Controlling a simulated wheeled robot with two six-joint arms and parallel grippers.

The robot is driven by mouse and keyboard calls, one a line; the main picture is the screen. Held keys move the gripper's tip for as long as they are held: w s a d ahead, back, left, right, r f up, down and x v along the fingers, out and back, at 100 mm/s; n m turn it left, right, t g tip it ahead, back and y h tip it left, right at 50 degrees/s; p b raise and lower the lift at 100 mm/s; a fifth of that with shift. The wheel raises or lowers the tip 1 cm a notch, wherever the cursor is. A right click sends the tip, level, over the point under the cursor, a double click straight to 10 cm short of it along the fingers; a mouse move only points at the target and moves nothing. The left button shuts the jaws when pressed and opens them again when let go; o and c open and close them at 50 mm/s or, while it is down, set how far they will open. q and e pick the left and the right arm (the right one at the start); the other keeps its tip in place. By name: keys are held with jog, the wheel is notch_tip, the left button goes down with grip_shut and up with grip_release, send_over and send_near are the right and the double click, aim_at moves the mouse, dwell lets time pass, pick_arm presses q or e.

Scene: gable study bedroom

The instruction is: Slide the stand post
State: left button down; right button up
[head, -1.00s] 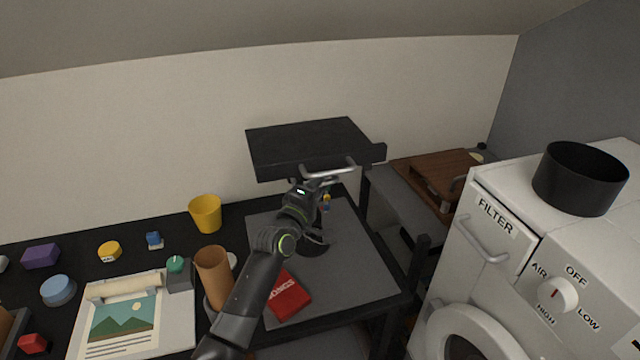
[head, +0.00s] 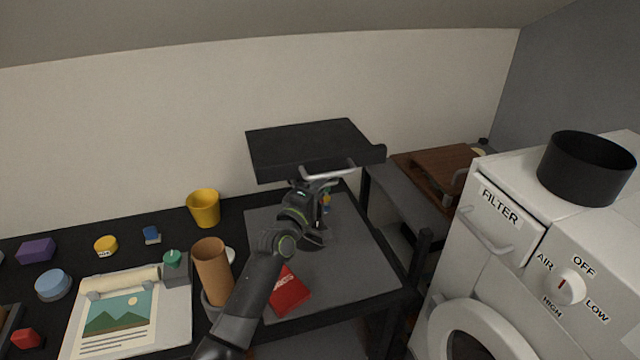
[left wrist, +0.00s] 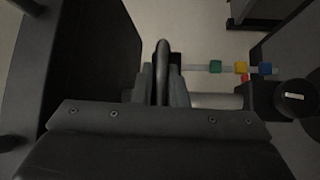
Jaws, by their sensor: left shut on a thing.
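The stand has a black flat top (head: 305,147) with a silver bar handle (head: 328,172) on its front edge. It is above the grey mat at the back of the desk. My left gripper (head: 312,187) is shut on the handle; in the left wrist view the bar (left wrist: 162,70) stands between its fingers. A thin rod with green, yellow and blue markers (left wrist: 240,67) runs beside a pale post (left wrist: 216,101) in the left wrist view, ending near a black knob (left wrist: 295,97). My arm hides most of the post in the head view. My right gripper is out of view.
A red box (head: 288,291) lies on the grey mat (head: 358,262). A brown cup (head: 212,268) and yellow cup (head: 204,208) stand left of my arm. A white dryer (head: 500,255) stands at the right, with a wooden box (head: 440,165) on a side table behind.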

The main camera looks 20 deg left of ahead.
pick_arm(q)
notch_tip(320, 180, down, 8)
jog(key=b, duration=0.5)
jog(key=shift+r+b, duration=0.15)
jog(key=shift+b, duration=0.15)
jog(key=c, duration=1.5)
grip_release()
jog(key=shift+o, duration=0.2)
jog(key=b+v, duration=0.1)
jog(key=v, duration=1.6)
jog(key=shift+s, duration=0.25)
